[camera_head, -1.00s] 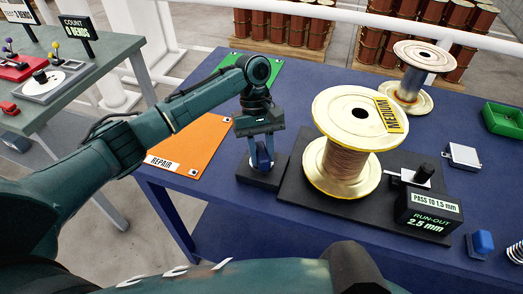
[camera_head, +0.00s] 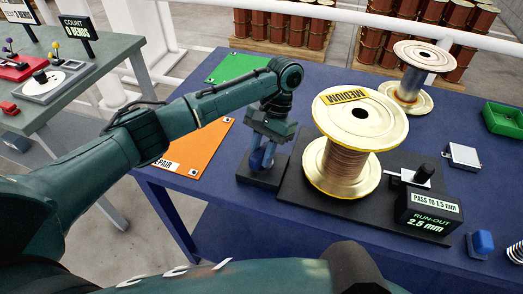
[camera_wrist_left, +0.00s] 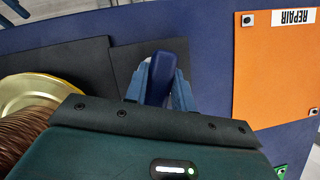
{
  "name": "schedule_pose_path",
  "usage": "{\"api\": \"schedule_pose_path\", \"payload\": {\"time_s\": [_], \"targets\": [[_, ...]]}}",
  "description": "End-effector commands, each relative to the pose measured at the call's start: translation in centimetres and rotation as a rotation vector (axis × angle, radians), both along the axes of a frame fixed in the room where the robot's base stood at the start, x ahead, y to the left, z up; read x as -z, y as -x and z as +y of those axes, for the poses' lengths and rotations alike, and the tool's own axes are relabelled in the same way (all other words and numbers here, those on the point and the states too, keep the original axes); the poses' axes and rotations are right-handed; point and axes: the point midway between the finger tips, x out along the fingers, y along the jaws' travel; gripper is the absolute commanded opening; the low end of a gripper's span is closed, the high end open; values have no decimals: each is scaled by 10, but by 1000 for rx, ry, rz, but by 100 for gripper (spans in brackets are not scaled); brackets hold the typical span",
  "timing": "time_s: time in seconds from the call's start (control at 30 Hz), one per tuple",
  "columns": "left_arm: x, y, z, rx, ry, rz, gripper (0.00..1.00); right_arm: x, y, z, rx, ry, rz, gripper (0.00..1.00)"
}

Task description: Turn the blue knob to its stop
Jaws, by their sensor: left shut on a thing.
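The blue knob (camera_head: 257,160) stands on a dark base block at the left end of a black plate on the table. It also shows in the left wrist view (camera_wrist_left: 161,78) as a dark blue bar. My left gripper (camera_head: 261,162) is shut on the knob from above, with a finger on each side of it. A large spool (camera_head: 345,150) of copper-coloured wire with cream-gold flanges and a yellow MEDIUM label stands on the plate to the right. My right gripper is not in view.
A black run-out gauge (camera_head: 428,208) reading 2.5 mm stands right of the spool. Another spool (camera_head: 412,80) is behind it. An orange REPAIR mat (camera_head: 200,148) and green mat (camera_head: 238,66) lie left. A green tray (camera_head: 503,119) is at the right edge.

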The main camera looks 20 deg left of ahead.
Motion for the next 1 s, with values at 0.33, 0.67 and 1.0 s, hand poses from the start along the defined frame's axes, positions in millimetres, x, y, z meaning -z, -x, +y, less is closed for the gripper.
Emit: {"api": "schedule_pose_path", "payload": {"time_s": [0.33, 0.67, 1.0], "targets": [[-1, -1, 0, 333, -2, -4, 3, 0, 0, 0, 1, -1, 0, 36], [-1, -1, 0, 646, -1, -4, 3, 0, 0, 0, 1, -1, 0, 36], [-1, -1, 0, 969, 0, -5, 3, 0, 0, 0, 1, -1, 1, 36]]}}
